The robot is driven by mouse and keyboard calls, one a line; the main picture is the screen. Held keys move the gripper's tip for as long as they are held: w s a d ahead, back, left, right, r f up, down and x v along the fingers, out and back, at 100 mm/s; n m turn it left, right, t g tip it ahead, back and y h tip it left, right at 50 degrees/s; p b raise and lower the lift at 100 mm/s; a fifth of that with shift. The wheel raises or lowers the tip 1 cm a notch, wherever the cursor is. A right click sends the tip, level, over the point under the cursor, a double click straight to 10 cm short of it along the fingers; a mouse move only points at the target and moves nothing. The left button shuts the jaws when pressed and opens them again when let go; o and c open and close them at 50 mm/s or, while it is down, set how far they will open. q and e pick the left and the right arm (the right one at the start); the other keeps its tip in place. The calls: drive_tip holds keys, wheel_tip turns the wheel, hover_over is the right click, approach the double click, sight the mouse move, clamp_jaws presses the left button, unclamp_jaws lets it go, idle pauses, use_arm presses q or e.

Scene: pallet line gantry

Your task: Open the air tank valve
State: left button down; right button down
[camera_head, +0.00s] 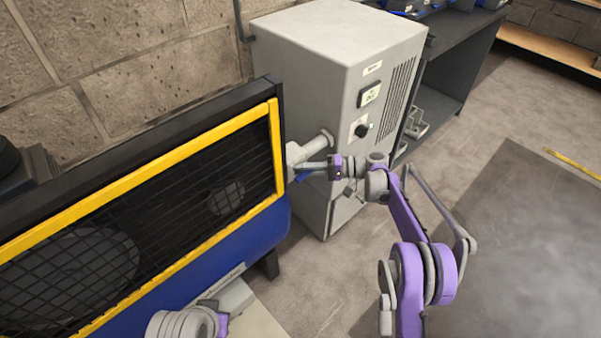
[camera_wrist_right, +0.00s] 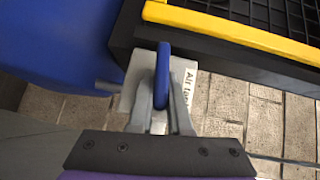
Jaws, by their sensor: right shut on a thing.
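The air tank valve shows as a blue lever handle (camera_wrist_right: 163,70) in the right wrist view, beside a white label reading "Air tank" (camera_wrist_right: 189,85). My right gripper (camera_wrist_right: 162,108) is shut on the blue handle, with one grey finger on each side of it. In the head view my right gripper (camera_head: 308,171) is at the right end of the blue tank, and a bit of the blue handle (camera_head: 302,178) shows beside its fingers. The rest of the valve is mostly hidden by the gripper. Only a part of my left arm shows at the bottom edge; its gripper is not visible.
The blue tank (camera_head: 277,228) carries a black mesh guard with a yellow frame (camera_head: 277,150). A grey cabinet (camera_head: 310,60) with a dial and display stands close behind my right gripper. A dark workbench (camera_head: 466,40) is at the back right.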

drive_tip(key=shift+m+y+b, duration=0.55)
drive_tip(key=shift+m+y, duration=0.05)
drive_tip(key=c, duration=0.9)
unclamp_jaws()
drive_tip(key=shift+o, duration=0.2)
drive_tip(key=d+p, duration=0.1)
drive_tip(key=d, duration=0.9)
drive_tip(key=shift+d, duration=0.4)
